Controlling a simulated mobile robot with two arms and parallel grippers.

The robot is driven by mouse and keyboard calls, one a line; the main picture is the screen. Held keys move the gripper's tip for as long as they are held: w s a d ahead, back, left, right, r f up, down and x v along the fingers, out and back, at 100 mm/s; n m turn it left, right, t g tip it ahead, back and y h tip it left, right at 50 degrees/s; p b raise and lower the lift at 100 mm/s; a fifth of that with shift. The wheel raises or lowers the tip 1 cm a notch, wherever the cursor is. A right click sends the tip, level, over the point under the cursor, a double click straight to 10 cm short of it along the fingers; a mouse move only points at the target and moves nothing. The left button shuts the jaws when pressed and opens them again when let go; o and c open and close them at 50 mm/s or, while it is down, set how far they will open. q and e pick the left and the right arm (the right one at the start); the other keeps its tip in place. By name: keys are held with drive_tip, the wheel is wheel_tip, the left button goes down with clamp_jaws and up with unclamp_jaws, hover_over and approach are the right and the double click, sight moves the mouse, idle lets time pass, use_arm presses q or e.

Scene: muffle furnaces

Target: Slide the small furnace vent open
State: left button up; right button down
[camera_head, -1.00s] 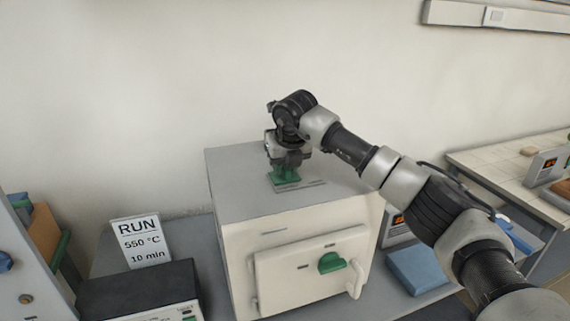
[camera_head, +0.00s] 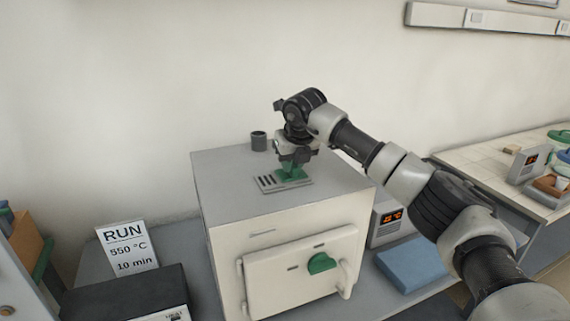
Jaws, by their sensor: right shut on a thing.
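The small furnace (camera_head: 285,233) is a cream box with a grey top, a closed front door and a green knob (camera_head: 321,263). On its top lies the vent (camera_head: 267,183), a grey plate with dark slots showing at its left end. A green slider (camera_head: 293,174) stands at the right part of the vent. My right gripper (camera_head: 293,166) points down from above and is shut on the green slider; its fingertips are small and partly hidden. My left gripper is not in view.
A short dark pipe (camera_head: 258,141) stands on the furnace top behind the vent. A RUN 550 °C sign (camera_head: 128,249) and a dark box (camera_head: 125,293) are at left. A blue block (camera_head: 411,262) and a controller (camera_head: 391,219) are at right.

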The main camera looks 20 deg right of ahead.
drive_tip(key=c, duration=1.4)
unclamp_jaws()
drive_tip(key=shift+d+r, duration=0.15)
drive_tip(key=shift+c, duration=0.2)
drive_tip(key=o, duration=0.4)
drive_tip(key=shift+w+d, duration=0.1)
drive_tip(key=shift+d, duration=0.1)
drive_tip(key=shift+a, duration=0.1)
drive_tip(key=shift+r, duration=0.1)
drive_tip(key=b+v, duration=0.2)
drive_tip(key=v, duration=0.8)
drive_tip(key=shift+s+r, duration=0.15)
drive_tip(key=shift+s, duration=0.1)
